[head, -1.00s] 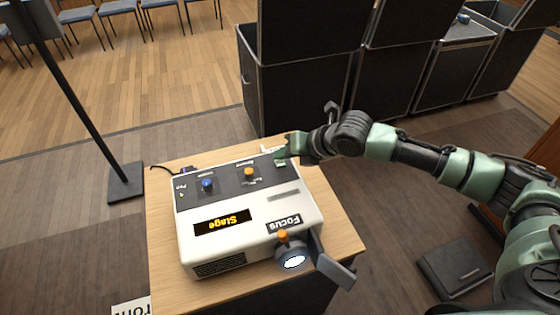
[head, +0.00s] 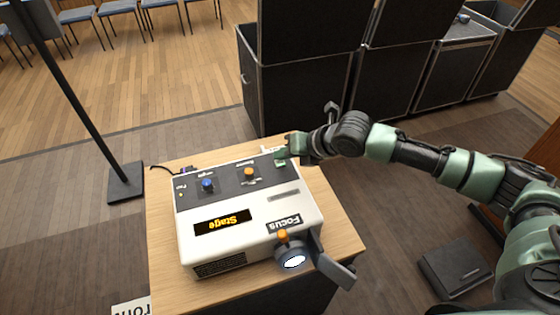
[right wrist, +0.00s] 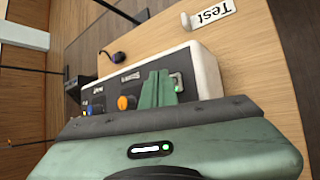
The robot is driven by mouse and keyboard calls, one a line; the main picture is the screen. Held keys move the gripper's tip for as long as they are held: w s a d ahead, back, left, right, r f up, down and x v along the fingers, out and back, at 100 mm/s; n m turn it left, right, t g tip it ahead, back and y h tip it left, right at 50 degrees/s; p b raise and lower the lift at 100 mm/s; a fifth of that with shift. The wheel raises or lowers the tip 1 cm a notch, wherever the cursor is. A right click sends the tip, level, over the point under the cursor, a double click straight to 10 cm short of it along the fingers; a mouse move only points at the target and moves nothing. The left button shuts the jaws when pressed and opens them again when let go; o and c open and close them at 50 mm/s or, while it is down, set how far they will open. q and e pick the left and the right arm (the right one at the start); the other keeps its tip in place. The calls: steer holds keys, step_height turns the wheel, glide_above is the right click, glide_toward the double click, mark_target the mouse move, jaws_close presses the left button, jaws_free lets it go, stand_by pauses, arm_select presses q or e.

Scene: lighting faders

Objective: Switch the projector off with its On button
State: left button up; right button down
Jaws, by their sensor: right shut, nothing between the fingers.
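The white projector (head: 255,208) stands on a small wooden table. Its dark top panel holds a blue knob (head: 207,184) and an orange knob (head: 249,172). The lens (head: 293,261) at its front shows bright white. My right gripper (head: 281,156) is shut and empty, with its green fingertips at the panel's far right corner. In the right wrist view the fingers (right wrist: 158,90) are beside a small pale green-edged part (right wrist: 177,82) of the panel, largely hidden by them; I cannot tell if they touch it. My left gripper is not in view.
The wooden table (head: 160,280) has a narrow bare margin around the projector. A black stand (head: 125,182) is at the left, and dark cases (head: 300,95) stand behind.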

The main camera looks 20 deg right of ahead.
mark_target(283, 164)
steer(key=shift+f, duration=0.4)
steer(key=shift+r, duration=0.1)
stand_by(0.3)
steer(key=shift+r+p, duration=0.4)
steer(key=shift+p, duration=0.25)
step_height(283, 164, up, 6)
steer(key=p, duration=0.6)
stand_by(0.3)
